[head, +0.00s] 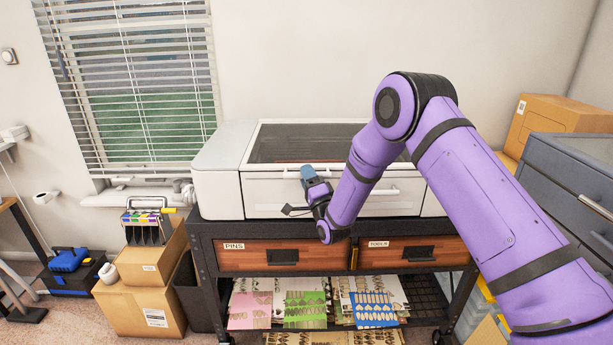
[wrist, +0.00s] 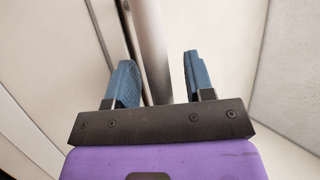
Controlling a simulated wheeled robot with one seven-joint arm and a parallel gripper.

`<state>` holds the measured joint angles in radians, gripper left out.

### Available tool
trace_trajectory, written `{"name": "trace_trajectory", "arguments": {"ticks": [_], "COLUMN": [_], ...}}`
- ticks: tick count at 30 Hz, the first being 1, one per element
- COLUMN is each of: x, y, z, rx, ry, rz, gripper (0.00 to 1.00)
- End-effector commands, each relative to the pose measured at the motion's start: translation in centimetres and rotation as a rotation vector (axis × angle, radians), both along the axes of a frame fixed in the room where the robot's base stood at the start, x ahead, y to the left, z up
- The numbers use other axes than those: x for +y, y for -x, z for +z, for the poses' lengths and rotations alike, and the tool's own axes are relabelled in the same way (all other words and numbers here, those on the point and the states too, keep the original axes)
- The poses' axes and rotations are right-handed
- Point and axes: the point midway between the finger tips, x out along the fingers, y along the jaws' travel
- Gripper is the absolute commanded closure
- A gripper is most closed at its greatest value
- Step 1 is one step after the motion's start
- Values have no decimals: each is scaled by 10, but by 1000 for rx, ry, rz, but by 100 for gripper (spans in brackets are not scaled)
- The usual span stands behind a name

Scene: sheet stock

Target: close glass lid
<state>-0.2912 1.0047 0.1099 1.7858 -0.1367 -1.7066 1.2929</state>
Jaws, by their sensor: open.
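The glass lid (head: 300,151) is a dark pane in a pale frame on top of the white machine (head: 217,180). It looks to lie flat or nearly flat; I cannot tell whether a small gap remains at its front edge. My gripper (head: 309,172) is at the machine's front, just below the lid's front edge, partly hiding the panel there. In the wrist view my gripper (wrist: 158,60) has its blue fingers apart. A pale round bar (wrist: 149,45) shows between them, touching neither finger clearly.
A lower handle (head: 382,192) is on the front panel. The machine stands on a dark cart with wooden PINS (head: 242,257) and TOOLS (head: 385,256) drawers. Boxes (head: 145,290) stand at left; a grey cabinet (head: 575,170) and carton (head: 555,117) at right.

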Motion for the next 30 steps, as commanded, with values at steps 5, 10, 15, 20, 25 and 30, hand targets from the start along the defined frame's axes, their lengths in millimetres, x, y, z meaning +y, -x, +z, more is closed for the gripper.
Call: {"name": "trace_trajectory", "arguments": {"ticks": [5, 10, 15, 20, 25, 30], "x": [-11, -24, -33, -38, -39, -39], "y": [21, 47, 68, 78, 81, 81], "z": [-14, -30, -42, -48, -49, -49], "rx": [5, 5, 3, 1, 1, 0], "ry": [2, 2, 0, 0, 0, 0], "rz": [-1, -1, 0, 0, 0, 0], "gripper": [52, 52, 52, 52, 52, 52]}}
